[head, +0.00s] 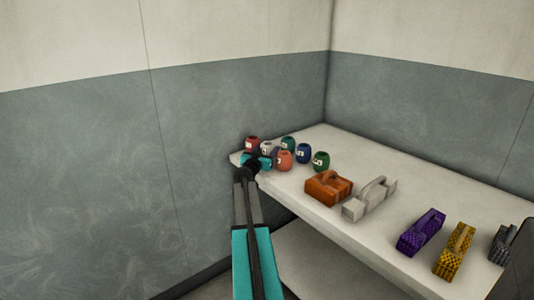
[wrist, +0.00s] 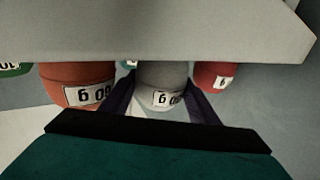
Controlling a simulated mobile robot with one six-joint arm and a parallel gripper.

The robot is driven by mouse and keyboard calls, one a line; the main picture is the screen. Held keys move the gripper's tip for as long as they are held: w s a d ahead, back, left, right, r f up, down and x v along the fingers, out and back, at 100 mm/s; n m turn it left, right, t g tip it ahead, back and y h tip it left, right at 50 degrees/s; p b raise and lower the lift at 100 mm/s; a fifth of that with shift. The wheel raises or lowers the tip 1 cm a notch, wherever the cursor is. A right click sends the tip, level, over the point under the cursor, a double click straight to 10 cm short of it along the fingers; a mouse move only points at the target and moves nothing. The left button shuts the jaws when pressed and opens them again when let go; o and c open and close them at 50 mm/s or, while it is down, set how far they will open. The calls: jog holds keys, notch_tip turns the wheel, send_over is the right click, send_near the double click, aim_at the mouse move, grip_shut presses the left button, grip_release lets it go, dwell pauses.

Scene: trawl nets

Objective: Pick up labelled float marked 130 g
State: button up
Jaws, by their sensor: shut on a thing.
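A grey float (head: 266,147) sits among the float group at the table's far left corner. In the wrist view, which looks upside down, the grey float (wrist: 165,78) is between the two dark fingers of my gripper (wrist: 165,108). The gripper is shut on it. Its white label (wrist: 166,99) is upside down and partly covered, so I cannot read the full marking. In the head view my gripper (head: 257,161) is at the group's front edge, hiding part of the floats. I cannot tell which float is marked 130 g.
An orange float (wrist: 77,82) and a red float (wrist: 214,76) flank the grey one closely. Teal, blue and green (head: 321,161) floats stand nearby on the white table (head: 375,160). Orange (head: 328,187), grey, purple and yellow handled blocks sit further right. Walls rise behind and left.

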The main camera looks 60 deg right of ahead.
notch_tip(320, 180, up, 10)
jog(key=s+a, duration=0.3)
jog(key=s, duration=0.6)
jog(key=s+a+b, duration=0.1)
jog(key=s+a, duration=0.2)
jog(key=s, duration=0.6)
jog(key=shift+s+r, duration=0.15)
jog(key=shift+s, duration=0.15)
